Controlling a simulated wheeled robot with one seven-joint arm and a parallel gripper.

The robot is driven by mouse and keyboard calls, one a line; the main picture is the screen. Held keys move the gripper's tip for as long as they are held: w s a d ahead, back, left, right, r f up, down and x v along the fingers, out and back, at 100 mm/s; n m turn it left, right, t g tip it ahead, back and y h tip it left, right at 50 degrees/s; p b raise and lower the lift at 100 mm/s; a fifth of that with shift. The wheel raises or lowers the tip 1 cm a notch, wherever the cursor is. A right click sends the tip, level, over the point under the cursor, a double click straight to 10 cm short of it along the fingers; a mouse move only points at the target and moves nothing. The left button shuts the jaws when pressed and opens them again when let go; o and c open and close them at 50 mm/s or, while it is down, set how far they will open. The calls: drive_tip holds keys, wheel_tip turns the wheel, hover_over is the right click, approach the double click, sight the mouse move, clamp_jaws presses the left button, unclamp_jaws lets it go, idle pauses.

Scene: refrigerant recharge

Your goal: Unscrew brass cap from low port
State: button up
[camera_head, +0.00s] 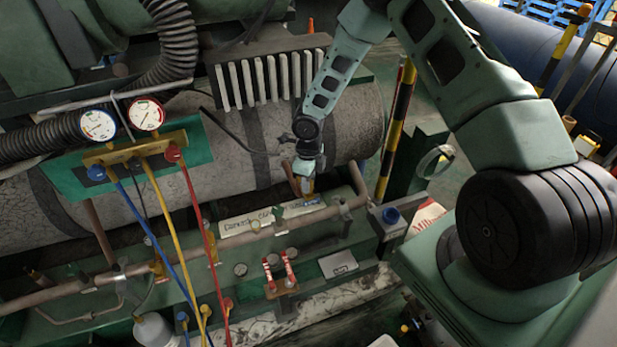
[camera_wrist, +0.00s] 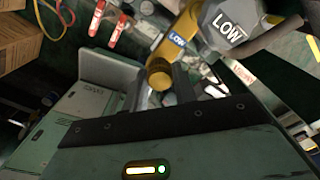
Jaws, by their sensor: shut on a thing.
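My gripper (camera_head: 304,180) is at the pipework in front of the large grey tank, its fingertips small and partly hidden in the head view. In the wrist view my gripper (camera_wrist: 164,88) is shut on the brass cap (camera_wrist: 159,72), with a dark finger on each side of it. The cap sits at the end of the low port's brass fitting (camera_wrist: 188,22), which carries a small blue label. A grey tag reading LOW (camera_wrist: 226,27) is beside the fitting. I cannot tell from these frames how far the cap is threaded on.
A manifold (camera_head: 135,148) with two gauges and blue, yellow and red hoses hangs at the left. Two red-handled valves (camera_head: 280,275) stand below the pipe. A yellow-and-black post (camera_head: 396,135) rises right of my gripper. A horizontal pipe (camera_head: 330,211) runs close by.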

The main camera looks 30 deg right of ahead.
drive_tip(key=shift+n+p, duration=0.65)
drive_tip(key=shift+n, duration=0.05)
drive_tip(key=o, duration=1)
drive_tip(key=shift+o, duration=0.2)
drive_tip(key=shift+r, duration=0.1)
